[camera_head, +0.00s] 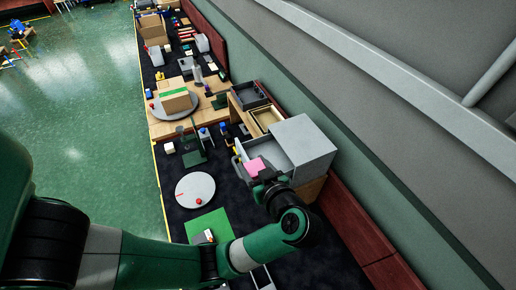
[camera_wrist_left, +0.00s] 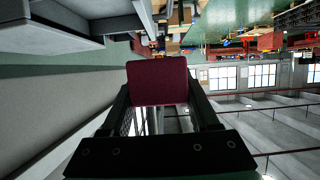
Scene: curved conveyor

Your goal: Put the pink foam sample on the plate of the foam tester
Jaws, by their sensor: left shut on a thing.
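The pink foam sample (camera_head: 255,167) is held up in my left gripper (camera_head: 261,174). In the left wrist view the foam (camera_wrist_left: 158,80) shows as a dark pink block between the two black fingers (camera_wrist_left: 162,98), which are shut on it. In the head view it appears in front of the open drawer of a grey cabinet; its height over the drawer is hard to tell. A dark green stand (camera_head: 190,150) with an upright part stands on the bench to the left, perhaps the foam tester; its plate is too small to make out. My right gripper is out of view.
The grey cabinet (camera_head: 303,142) stands close beside my left gripper. A round grey disc (camera_head: 195,190) with a red knob and a green mat (camera_head: 209,226) lie to the left. A wooden turntable block (camera_head: 175,101) and trays (camera_head: 249,95) are farther back. Dark bench surface is clear between them.

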